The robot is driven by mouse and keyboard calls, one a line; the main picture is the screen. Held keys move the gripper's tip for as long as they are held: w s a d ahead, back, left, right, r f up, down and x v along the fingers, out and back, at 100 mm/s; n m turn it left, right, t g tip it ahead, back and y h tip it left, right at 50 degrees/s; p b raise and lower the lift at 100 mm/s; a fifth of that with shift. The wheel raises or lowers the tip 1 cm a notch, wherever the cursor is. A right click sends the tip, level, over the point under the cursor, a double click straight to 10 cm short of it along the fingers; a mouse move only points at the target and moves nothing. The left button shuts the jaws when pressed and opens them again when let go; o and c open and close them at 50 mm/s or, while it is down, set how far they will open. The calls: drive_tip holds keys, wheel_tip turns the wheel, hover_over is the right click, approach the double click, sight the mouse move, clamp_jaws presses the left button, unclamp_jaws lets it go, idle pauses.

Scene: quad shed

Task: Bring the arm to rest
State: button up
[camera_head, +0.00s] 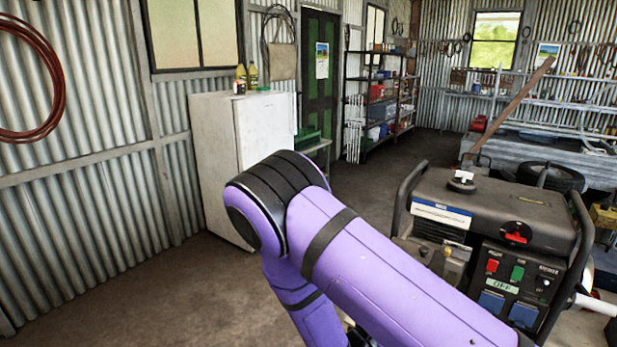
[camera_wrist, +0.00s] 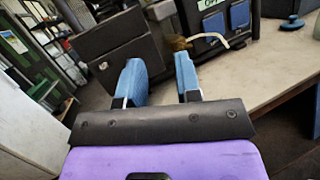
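My purple arm reaches up from the bottom of the head view and bends at a dark-banded joint. My gripper is outside the head view or hidden behind the arm. In the wrist view my gripper (camera_wrist: 158,82) has two blue-padded fingers standing apart with a gap between them. Nothing is held between them. The black generator (camera_head: 485,240) stands to the right of my arm in the head view.
A white fridge (camera_head: 215,150) with bottles on top stands against the corrugated wall at left. Shelves (camera_head: 385,95) with boxes stand at the back. A metal bench (camera_head: 540,155) with a tyre (camera_head: 550,177) is at right. The floor (camera_head: 180,295) left of my arm is clear.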

drive_tip(key=s+d+r+m+g+y, duration=0.45)
drive_tip(key=r+m+g, duration=0.25)
drive_tip(key=r, duration=0.2)
drive_tip(key=s+d+r+m+g+y, duration=0.3)
drive_tip(key=d+r+m+g, duration=0.2)
drive_tip(key=r+m+g, duration=0.3)
drive_tip(key=s+r+m+t+y, duration=0.7)
drive_tip(key=s+r, duration=0.6)
drive_tip(key=r, duration=0.4)
drive_tip(key=shift+s+r+t+y, duration=0.35)
drive_tip(key=shift+t+y, duration=0.75)
drive_tip(key=shift+y, duration=0.55)
